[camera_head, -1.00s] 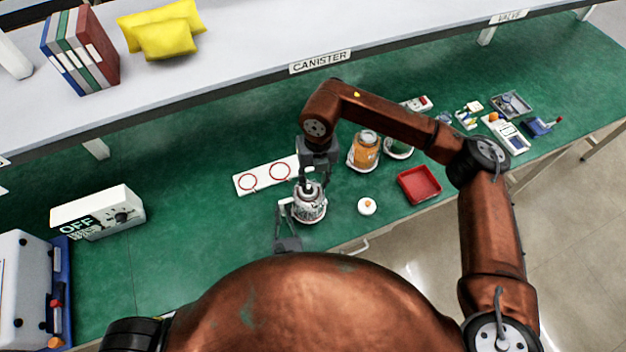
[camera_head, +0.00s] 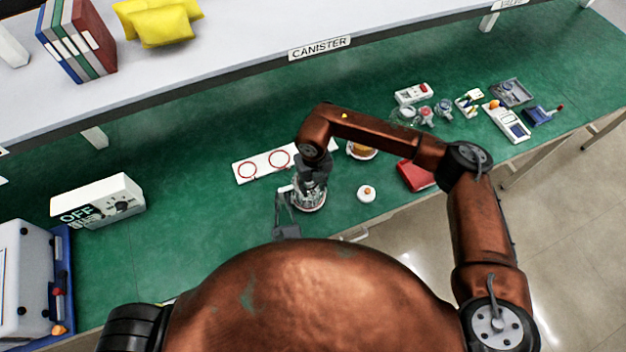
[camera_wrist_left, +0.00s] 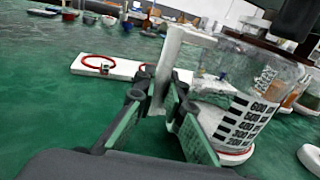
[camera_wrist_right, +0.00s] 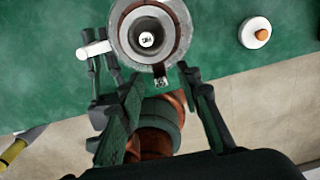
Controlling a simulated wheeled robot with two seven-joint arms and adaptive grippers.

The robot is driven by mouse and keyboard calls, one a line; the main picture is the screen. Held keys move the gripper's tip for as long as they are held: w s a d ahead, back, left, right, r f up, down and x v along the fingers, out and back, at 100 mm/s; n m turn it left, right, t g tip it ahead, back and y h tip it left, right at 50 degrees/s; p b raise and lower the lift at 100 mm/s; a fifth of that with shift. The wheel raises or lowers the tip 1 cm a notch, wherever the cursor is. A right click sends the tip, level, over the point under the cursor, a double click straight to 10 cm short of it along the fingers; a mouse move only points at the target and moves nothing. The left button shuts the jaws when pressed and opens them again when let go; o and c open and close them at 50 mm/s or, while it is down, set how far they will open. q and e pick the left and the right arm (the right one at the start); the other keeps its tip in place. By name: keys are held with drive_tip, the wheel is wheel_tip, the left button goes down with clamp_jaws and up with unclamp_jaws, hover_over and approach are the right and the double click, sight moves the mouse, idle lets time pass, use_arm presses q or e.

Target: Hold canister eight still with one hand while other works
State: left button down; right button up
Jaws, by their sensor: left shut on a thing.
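A clear canister (camera_wrist_left: 240,105) with black volume marks stands upright on the green bench; in the head view its body (camera_head: 310,203) is partly covered by my right gripper. No number eight is readable on it. My left gripper (camera_head: 283,196) is shut on its white side handle, seen in the left wrist view (camera_wrist_left: 168,65) and the right wrist view (camera_wrist_right: 95,49). My right gripper (camera_head: 314,182) is over the canister. In the right wrist view its fingers (camera_wrist_right: 160,75) are apart and empty, with the round canister top (camera_wrist_right: 150,25) just beyond their tips.
A white board with red rings (camera_head: 265,165) lies behind the canister. A small white round piece with an orange knob (camera_head: 366,193) sits to the right. A red tray (camera_head: 413,176) and an orange canister (camera_head: 361,152) are partly behind my right arm. An OFF box (camera_head: 98,201) stands left.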

sight(313, 189)
drive_tip(key=shift+f, duration=0.35)
drive_tip(key=shift+c, duration=0.3)
clamp_jaws()
drive_tip(key=shift+r, duration=1.9)
idle(1.5)
drive_tip(key=shift+r, duration=2.5)
drive_tip(key=shift+r, duration=0.35)
drive_tip(key=shift+r, duration=0.35)
drive_tip(key=shift+r, duration=0.2)
